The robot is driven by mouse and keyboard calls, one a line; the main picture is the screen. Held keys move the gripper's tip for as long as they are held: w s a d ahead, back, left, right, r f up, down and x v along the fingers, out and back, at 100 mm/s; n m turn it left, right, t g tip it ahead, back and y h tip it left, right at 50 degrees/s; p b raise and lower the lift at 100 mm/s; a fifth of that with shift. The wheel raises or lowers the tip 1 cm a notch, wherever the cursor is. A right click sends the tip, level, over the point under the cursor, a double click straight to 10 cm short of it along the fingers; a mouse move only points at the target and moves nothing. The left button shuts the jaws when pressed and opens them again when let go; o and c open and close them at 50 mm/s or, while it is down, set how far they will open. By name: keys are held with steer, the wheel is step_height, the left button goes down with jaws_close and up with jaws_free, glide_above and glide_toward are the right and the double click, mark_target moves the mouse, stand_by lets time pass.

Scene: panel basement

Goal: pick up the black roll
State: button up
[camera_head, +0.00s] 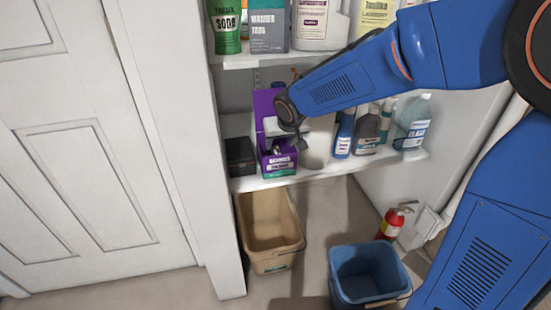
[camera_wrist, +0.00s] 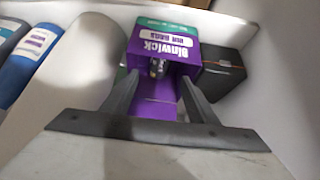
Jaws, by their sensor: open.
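A small dark rolled thing, which looks like the black roll (camera_wrist: 157,68), shows at the opening of the purple bin-bag box (camera_wrist: 182,52). The purple box (camera_head: 268,104) stands upright on the lower shelf in the head view. My gripper (camera_wrist: 158,80) is open, with one finger on each side of the roll in the wrist view. I cannot tell whether the fingers touch it. In the head view my gripper (camera_head: 284,141) is in front of the box and hides most of its front, and the roll is not clear there.
A black box (camera_head: 240,156) stands left of the purple box. A white cylinder (camera_wrist: 82,62) and blue bottle (camera_head: 344,134) stand on its other side. The upper shelf (camera_head: 245,61) is overhead. A tan bin (camera_head: 295,245) and blue bucket (camera_head: 340,290) are below.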

mark_target(276, 153)
steer(key=x, duration=1.2)
steer(key=c, duration=1)
